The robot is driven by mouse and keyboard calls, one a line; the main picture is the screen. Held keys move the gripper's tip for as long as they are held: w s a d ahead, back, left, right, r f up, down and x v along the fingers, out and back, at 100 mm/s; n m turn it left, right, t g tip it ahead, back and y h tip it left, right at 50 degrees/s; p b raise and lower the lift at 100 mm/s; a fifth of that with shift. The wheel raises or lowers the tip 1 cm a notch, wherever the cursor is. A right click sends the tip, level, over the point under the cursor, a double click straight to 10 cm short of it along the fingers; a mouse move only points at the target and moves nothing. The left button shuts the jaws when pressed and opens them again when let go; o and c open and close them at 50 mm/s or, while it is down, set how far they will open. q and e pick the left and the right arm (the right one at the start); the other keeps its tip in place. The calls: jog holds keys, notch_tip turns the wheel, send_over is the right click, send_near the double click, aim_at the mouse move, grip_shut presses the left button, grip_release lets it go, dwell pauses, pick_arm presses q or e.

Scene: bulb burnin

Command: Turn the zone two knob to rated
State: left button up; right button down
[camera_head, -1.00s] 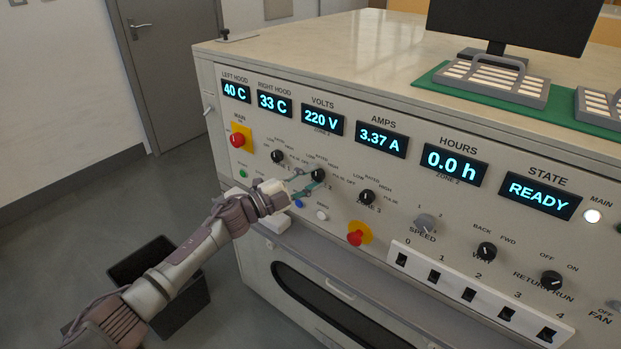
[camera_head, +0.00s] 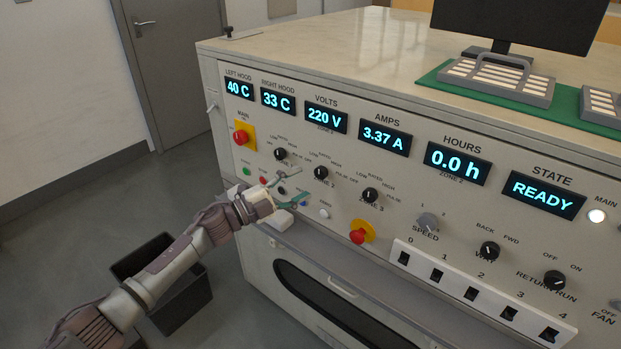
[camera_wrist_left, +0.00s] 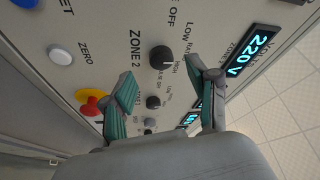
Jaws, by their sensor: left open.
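The zone two knob (camera_head: 320,173) is a black round knob on the pale slanted panel, with LOW, RATED, HIGH and PULSE labels around it. Its pointer is too small to read surely. It also shows in the left wrist view (camera_wrist_left: 161,58), beside the ZONE 2 label. My left gripper (camera_head: 300,182) is open and empty, its green-padded fingers apart, just left of and below the knob in the head view. In the left wrist view the fingers (camera_wrist_left: 160,78) lie to either side of the knob's line, with the knob apart from them. My right gripper is not in view.
The zone one knob (camera_head: 280,154) and zone three knob (camera_head: 370,195) flank it. A red stop button (camera_head: 358,236) and a white button (camera_head: 324,213) sit below. Displays line the top, including VOLTS at 220 V (camera_head: 325,118). A dark bin (camera_head: 185,310) stands on the floor.

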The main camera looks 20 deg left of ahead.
pick_arm(q)
jog(key=v, duration=0.7)
jog(key=shift+s+a+f, duration=0.1)
jog(key=s+a+f+n+y+p, duration=0.1)
jog(key=a+f+n+y, duration=0.3)
jog(key=f, duration=0.7)
jog(key=s+a+f+n+y+p, duration=0.15)
jog(key=f+n+y, duration=0.35)
jog(key=f, duration=0.5)
jog(key=s+f+n+g+y, duration=0.1)
jog(key=s+f+n+g, duration=0.15)
jog(key=s+f, duration=0.45)
jog(key=s+f+n+g+y, duration=0.1)
jog(key=s+f+n+y, duration=0.2)
jog(key=f, duration=0.6)
jog(key=s+d+f+n+g, duration=0.1)
jog(key=s+d+f+g, duration=0.2)
jog(key=s, duration=1)
jog(key=s+d+f+n+g+p, duration=0.1)
jog(key=s+d+f+g, duration=0.3)
jog(key=s+f, duration=0.4)
jog(key=s+d+f+n+g+p, duration=0.1)
jog(key=s+d+f+n+g, duration=0.2)
jog(key=s, duration=1.5)
notch_tip(320, 180, down, 3)
jog(key=shift+d+f, duration=0.15)
jog(key=shift+d, duration=0.15)
